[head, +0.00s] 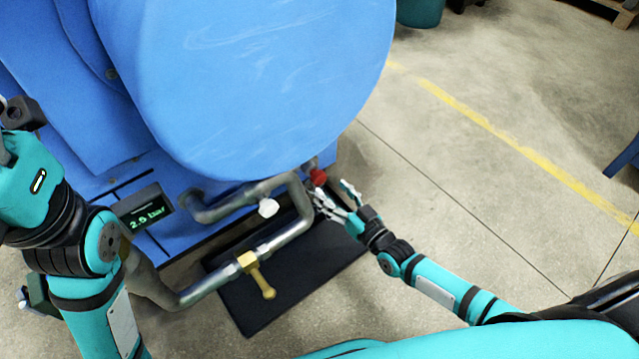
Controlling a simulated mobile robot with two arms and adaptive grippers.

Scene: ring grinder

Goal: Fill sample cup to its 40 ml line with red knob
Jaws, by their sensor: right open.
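The red knob (318,177) sits at the end of the pipework, low on the blue machine. My right gripper (335,200) is open just below and right of the knob. Its fingers are close to the knob, and I cannot tell whether they touch it. I cannot make out a sample cup or its 40 ml line. My left arm (95,245) stands at the left in front of the machine, and its gripper does not show.
The blue machine (260,80) fills the upper left. A display (145,207) reads about 2.5 bar.

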